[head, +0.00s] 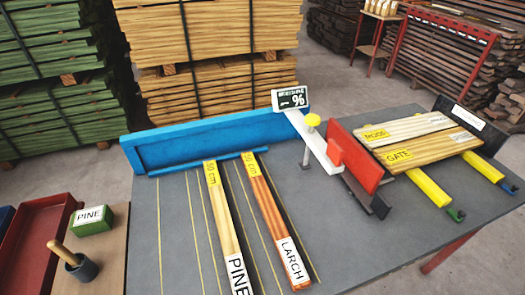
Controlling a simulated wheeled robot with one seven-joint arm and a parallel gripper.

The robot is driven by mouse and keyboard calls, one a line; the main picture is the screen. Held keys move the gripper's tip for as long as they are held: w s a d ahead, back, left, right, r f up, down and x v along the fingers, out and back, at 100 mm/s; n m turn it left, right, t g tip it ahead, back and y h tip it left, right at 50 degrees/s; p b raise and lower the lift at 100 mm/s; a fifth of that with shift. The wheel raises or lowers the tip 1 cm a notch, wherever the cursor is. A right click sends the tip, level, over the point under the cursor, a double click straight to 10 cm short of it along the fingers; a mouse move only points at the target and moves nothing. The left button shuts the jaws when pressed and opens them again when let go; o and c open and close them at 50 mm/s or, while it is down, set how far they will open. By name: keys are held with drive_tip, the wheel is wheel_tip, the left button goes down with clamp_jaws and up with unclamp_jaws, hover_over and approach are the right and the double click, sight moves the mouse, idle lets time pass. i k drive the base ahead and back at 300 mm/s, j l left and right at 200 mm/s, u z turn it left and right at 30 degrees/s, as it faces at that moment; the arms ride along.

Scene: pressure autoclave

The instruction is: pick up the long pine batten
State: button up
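The pine batten (223,225) is a long, pale yellow strip lying on the grey table (178,250). A yellow length label is at its far end and a white PINE label at its near end, which runs to the bottom edge of the head view. To its right, with a gap between them, lies a more orange batten (268,212) labelled LARCH. The far ends of both are close to a blue fence (215,140) at the back. My gripper is not in view.
A red upright block (354,160), a white arm with a display (291,98) and a yellow knob (312,120) stand right of the battens. Boards (425,148) lie further right. A green PINE block (92,221), a dark cup (82,267) and a red tray (38,235) are left.

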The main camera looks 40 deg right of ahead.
sight(238, 277)
drive_tip(key=j+z, duration=0.1)
drive_tip(key=z, duration=0.35)
drive_tip(key=j+z, duration=0.15)
drive_tip(key=z, duration=0.3)
drive_tip(key=j+z, duration=0.2)
drive_tip(key=j, duration=0.2)
drive_tip(key=k+j+z, duration=0.2)
drive_tip(key=j, duration=0.2)
drive_tip(key=j+z, duration=0.15)
drive_tip(key=j, duration=0.25)
drive_tip(key=k+j+z, duration=0.2)
drive_tip(key=j, duration=0.55)
drive_tip(key=k+j, duration=0.15)
drive_tip(key=j, duration=0.15)
